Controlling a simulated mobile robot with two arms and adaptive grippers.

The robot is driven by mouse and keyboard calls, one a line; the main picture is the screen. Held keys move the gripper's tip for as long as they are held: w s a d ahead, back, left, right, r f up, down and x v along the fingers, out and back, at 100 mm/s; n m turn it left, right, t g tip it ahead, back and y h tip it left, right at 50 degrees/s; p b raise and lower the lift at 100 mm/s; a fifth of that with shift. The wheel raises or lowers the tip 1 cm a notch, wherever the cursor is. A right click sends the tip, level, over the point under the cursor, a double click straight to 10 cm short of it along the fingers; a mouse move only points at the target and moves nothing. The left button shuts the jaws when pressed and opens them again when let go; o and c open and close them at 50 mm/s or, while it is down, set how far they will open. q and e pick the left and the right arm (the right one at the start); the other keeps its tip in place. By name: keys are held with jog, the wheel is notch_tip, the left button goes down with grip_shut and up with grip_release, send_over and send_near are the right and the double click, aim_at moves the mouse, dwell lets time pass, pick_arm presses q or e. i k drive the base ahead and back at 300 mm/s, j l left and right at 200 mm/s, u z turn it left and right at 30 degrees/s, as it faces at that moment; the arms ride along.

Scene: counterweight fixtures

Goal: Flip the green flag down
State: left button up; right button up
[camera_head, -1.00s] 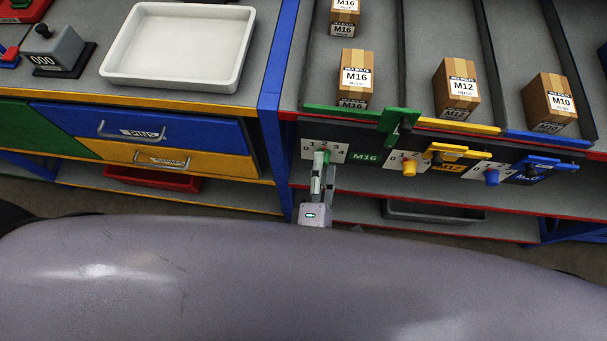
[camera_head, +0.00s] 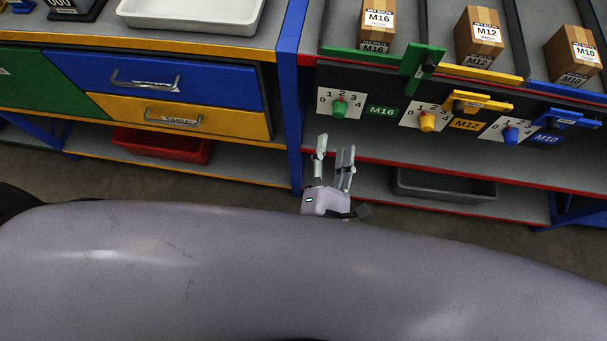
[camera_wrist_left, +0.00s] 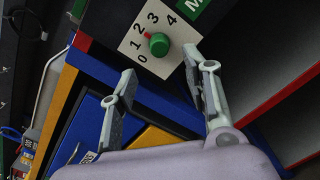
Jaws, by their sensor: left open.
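The green flag (camera_head: 420,62) stands upright at the right end of the green bar on the M16 lane. The green knob (camera_head: 340,107) sits on a white 0–4 dial plate below and to its left. In the left wrist view the green knob (camera_wrist_left: 159,44) has a red pointer that appears to face 2. My left gripper (camera_head: 335,152) is open and empty, below the knob and apart from it and the flag. Its spread fingers (camera_wrist_left: 165,80) also show in the left wrist view. My right gripper is not in view.
The yellow flag (camera_head: 478,103) and blue flag (camera_head: 572,120) lie flat, with a yellow knob (camera_head: 428,122) and blue knob (camera_head: 511,135) nearby. Cartons (camera_head: 376,27) stand in the lanes above. Drawers (camera_head: 165,80) and a blue post (camera_head: 290,90) are left of the gripper.

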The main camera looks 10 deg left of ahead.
aim_at(419, 62)
jog(key=k+j, duration=0.1)
jog(key=k, duration=0.25)
jog(key=i+j+z, duration=0.15)
jog(key=z, duration=0.3)
jog(key=j+z, duration=0.4)
jog(key=i+l, duration=0.05)
